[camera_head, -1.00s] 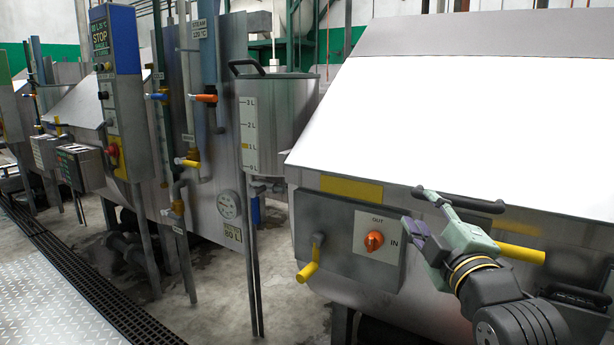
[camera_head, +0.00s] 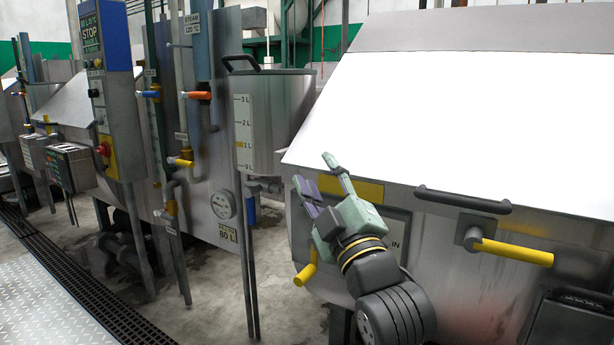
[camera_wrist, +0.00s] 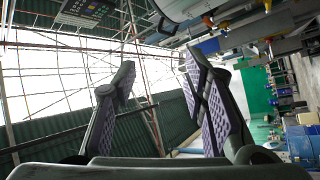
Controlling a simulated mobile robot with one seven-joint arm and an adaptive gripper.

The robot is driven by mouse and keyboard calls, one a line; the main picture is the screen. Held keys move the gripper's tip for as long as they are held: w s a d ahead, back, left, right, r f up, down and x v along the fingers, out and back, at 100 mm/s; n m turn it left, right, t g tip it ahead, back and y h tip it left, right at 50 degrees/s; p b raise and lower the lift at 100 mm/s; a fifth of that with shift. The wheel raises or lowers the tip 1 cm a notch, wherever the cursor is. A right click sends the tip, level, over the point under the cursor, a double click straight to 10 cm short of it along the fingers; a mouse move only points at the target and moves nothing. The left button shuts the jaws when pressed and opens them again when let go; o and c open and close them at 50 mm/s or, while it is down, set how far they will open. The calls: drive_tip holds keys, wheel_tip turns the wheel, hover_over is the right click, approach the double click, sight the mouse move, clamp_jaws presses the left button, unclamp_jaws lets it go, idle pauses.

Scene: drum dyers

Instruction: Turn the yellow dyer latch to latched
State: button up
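A yellow latch handle (camera_head: 512,252) sits on the front of the steel dyer (camera_head: 450,300), just below the black lid handle. Its grey pivot is at its left end, and it points to the right, nearly level. A second yellow lever (camera_head: 306,273) hangs down at the dyer's left, partly hidden by my gripper. My gripper (camera_head: 316,172) is in front of the left part of the dyer front, well left of the latch handle. Its fingers are apart with nothing between them; the wrist view (camera_wrist: 158,85) shows this too.
The black lid handle (camera_head: 463,200) juts out above the latch. The IN/OUT panel (camera_head: 397,245) is partly hidden by my gripper, its orange knob covered. A steel measuring tank (camera_head: 275,115) on thin legs stands left of the dyer. Floor between the machines is clear.

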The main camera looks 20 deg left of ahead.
drive_tip(key=shift+s+a+r, duration=0.15)
drive_tip(key=shift+s+a, duration=0.1)
drive_tip(key=shift+a, duration=0.2)
